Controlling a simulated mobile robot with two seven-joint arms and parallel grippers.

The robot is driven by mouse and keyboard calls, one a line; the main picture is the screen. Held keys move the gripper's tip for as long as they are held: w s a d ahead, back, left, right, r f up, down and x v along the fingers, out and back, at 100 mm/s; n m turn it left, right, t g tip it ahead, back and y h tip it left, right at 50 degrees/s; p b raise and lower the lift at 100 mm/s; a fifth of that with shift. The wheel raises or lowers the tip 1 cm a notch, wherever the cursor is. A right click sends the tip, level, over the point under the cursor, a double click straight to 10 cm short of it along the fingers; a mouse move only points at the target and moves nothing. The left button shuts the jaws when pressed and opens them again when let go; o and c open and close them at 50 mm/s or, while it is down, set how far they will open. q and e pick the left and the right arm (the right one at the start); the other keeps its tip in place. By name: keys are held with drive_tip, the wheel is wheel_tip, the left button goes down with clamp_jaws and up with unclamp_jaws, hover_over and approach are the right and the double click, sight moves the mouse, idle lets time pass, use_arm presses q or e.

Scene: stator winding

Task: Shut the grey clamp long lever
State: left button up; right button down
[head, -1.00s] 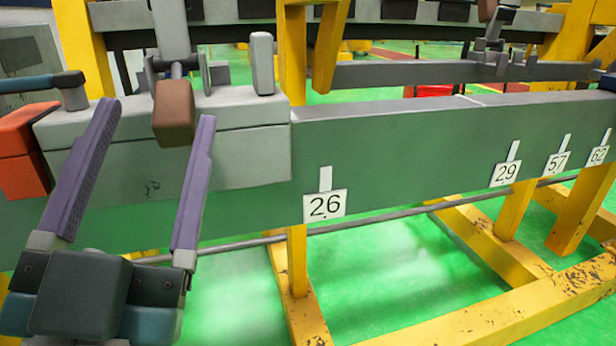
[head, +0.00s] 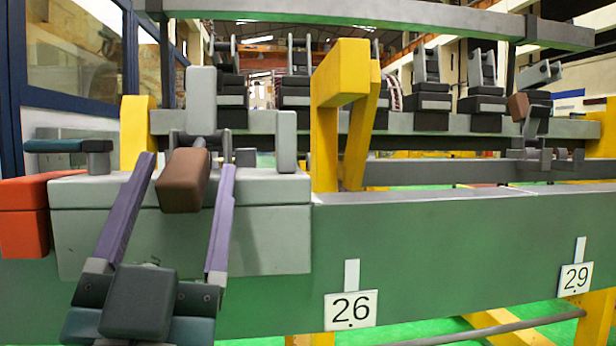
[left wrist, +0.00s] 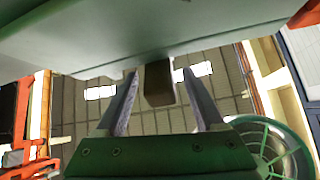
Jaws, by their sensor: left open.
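The grey clamp (head: 201,95) stands on a grey block (head: 265,240) at the left of the head view. Its brown lever grip (head: 184,180) sticks out toward me, over the front face of the block. My left gripper (head: 188,168) is open, with one purple-grey finger on each side of the brown grip. Clear gaps show between the grip and both fingers in the left wrist view, where the grip (left wrist: 158,85) hangs between them. Whether any part touches in depth, I cannot tell. My right gripper is out of view.
A long green beam (head: 440,245) runs right, with number plates 26 (head: 351,310) and 29 (head: 575,279). A red-orange block (head: 25,215) and a teal handle (head: 66,146) are left of the clamp. A yellow post (head: 340,115) stands right. A similar clamp (head: 535,120) is farther right.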

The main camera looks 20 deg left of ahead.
use_arm(q)
drive_tip(key=shift+w+a+r, duration=0.1)
drive_tip(key=shift+w+r, duration=0.1)
drive_tip(key=shift+r, duration=0.05)
clamp_jaws()
idle(0.5)
idle(0.9)
